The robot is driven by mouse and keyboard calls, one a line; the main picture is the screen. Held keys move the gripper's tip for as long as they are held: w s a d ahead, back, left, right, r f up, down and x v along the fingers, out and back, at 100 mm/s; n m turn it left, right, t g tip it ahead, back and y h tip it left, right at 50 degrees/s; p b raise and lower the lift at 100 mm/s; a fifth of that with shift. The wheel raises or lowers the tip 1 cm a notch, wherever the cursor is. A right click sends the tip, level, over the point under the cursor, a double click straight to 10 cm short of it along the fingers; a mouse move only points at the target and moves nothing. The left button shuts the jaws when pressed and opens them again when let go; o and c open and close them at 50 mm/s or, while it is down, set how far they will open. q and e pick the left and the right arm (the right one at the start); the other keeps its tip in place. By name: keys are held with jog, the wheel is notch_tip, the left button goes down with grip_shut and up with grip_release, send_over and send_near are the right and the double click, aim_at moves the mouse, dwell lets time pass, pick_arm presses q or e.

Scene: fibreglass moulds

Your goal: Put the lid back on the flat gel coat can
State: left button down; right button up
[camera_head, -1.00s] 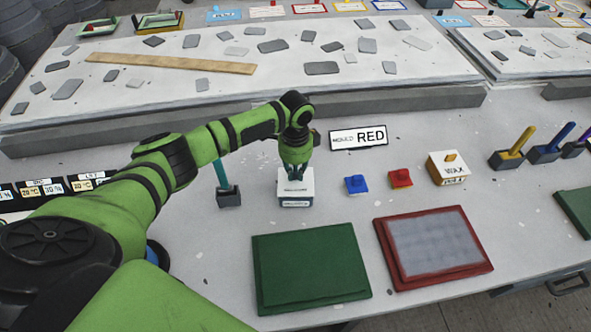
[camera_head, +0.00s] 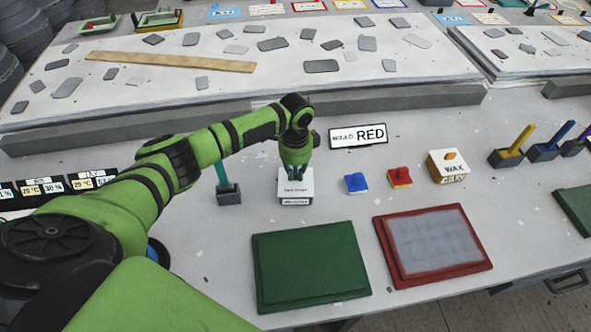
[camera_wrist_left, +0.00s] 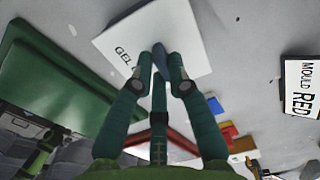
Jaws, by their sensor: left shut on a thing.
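The white flat gel coat can (camera_head: 295,201) stands on the grey bench, in front of my left arm's end. Its white square lid (camera_head: 305,187) shows at the top of it, with dark lettering. I cannot tell whether the lid is fully seated or slightly above the can. My left gripper (camera_head: 296,175) points down onto the middle of the lid and is shut on it. In the left wrist view, the fingers (camera_wrist_left: 160,62) meet over the white lid (camera_wrist_left: 185,30), whose "GEL" lettering is partly covered by a finger. My right gripper is not in view.
A dark holder with a teal handle (camera_head: 228,193) stands just left of the can. Small blue (camera_head: 356,183) and red (camera_head: 400,177) boxes and a wax box (camera_head: 447,168) stand to the right. Green (camera_head: 310,265) and red (camera_head: 432,245) moulds lie in front. A "MOULD RED" sign (camera_head: 358,136) is behind.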

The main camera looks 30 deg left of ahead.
pick_arm(q)
jog(key=shift+p, duration=0.3)
dwell(0.5)
jog(key=c, duration=1.1)
grip_release()
jog(key=o, duration=0.4)
jog(key=shift+o, duration=0.2)
jog(key=shift+r, duration=0.1)
jog(key=shift+r+p, duration=2.95)
jog(key=shift+p, duration=0.05)
